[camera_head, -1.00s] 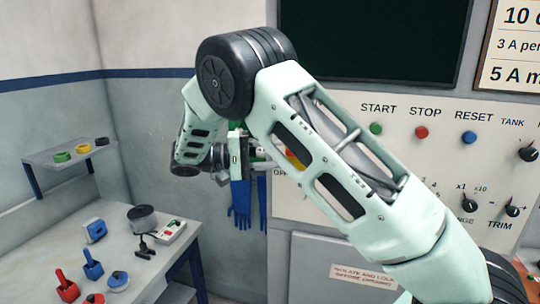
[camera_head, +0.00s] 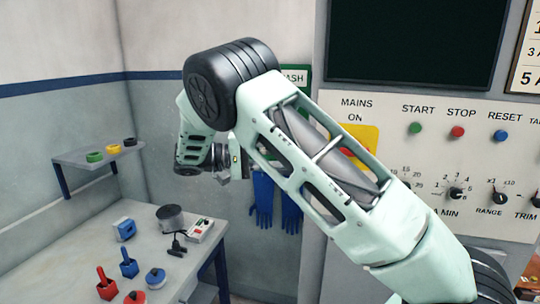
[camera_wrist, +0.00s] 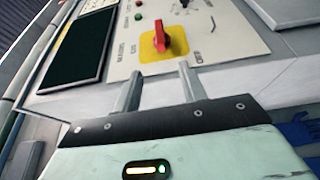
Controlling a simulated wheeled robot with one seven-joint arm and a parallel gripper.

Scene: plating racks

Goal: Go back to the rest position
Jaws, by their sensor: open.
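My gripper (camera_wrist: 160,70) is open and empty in the wrist view, its two grey fingers apart and pointing toward the control panel (camera_wrist: 205,30). A red rotary switch (camera_wrist: 162,37) on a yellow plate (camera_wrist: 150,50) lies beyond the fingertips, with nothing between the fingers. In the head view my pale green arm is bent, and its wrist end (camera_head: 222,176) hangs left of the panel, small and partly hidden by the arm. The yellow plate (camera_head: 371,140) shows partly behind the arm under the words MAINS ON.
A bench (camera_head: 190,262) at lower left bears red and blue handled items, a dark round-topped item (camera_head: 170,217) and a small box with buttons (camera_head: 200,230). A wall shelf (camera_head: 75,160) holds coloured rings. Blue gloves (camera_head: 264,200) hang behind the wrist.

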